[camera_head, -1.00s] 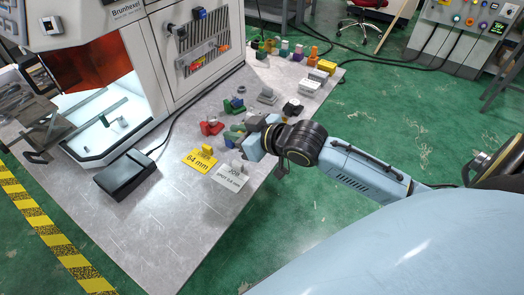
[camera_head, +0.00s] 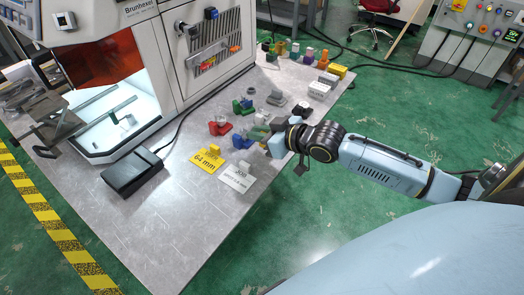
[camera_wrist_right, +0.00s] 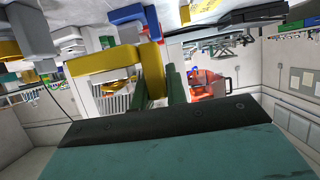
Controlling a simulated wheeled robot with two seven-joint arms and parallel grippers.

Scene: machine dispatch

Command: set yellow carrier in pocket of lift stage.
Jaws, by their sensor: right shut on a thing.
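My right gripper (camera_head: 277,143) is over the right edge of the table, beside a cluster of small parts. In the right wrist view its two green fingers (camera_wrist_right: 160,88) are shut on the yellow carrier (camera_wrist_right: 100,62), an arch-like block whose end goes between them. A smaller yellow piece (camera_head: 215,152) stands on the yellow "64 mm" card. I cannot tell for sure which of the grey parts is the lift stage. My left gripper is not in view.
Red (camera_head: 220,126), blue-green (camera_head: 242,106) and grey (camera_head: 276,98) parts stand close left of and behind the gripper. A white "JOB" card (camera_head: 238,178) and a black box (camera_head: 132,172) lie nearer the front. The machine (camera_head: 100,70) stands at the left. The front of the table is clear.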

